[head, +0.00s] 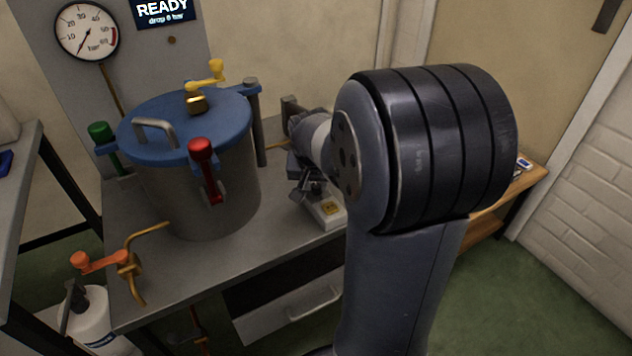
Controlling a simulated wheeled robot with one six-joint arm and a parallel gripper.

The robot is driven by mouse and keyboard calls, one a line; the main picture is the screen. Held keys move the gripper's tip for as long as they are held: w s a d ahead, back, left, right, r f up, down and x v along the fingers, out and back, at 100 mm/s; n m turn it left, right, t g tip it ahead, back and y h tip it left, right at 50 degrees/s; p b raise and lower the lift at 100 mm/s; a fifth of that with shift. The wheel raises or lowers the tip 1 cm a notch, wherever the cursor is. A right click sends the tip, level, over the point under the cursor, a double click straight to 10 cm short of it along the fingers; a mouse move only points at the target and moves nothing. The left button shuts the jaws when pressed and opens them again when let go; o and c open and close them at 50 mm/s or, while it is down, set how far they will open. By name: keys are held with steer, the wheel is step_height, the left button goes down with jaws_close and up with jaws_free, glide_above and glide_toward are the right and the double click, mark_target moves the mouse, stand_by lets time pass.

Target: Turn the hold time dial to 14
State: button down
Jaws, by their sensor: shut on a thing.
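My gripper (311,190) reaches down onto a small white box (333,221) with a yellow label, near the front right of the grey bench. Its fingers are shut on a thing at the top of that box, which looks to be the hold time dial. The fingers cover the dial, so its scale and setting cannot be read. My forearm hides the area right of the box.
A grey cylinder with a blue lid (180,125) stands left of my gripper, with a red lever (205,170) and yellow crank (208,75). An orange-handled valve (100,262) is at front left. A gauge (87,30) and "READY" display (164,11) are behind.

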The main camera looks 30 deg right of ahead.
steer(key=shift+m, duration=0.3)
steer(key=m+g+h, duration=0.1)
steer(key=m, duration=0.2)
steer(key=shift+w+a+b, duration=0.1)
steer(key=shift+a+b, duration=0.05)
steer(key=shift+b, duration=0.2)
steer(key=shift+m+g+h, duration=0.4)
steer(key=shift+m+g, duration=0.2)
steer(key=shift+m, duration=1.3)
steer(key=c, duration=1.2)
jaws_free()
steer(key=shift+c, duration=0.2)
steer(key=p+v, duration=0.3)
steer(key=v, duration=0.7)
steer(key=shift+a+r, duration=0.15)
steer(key=shift+r, duration=0.25)
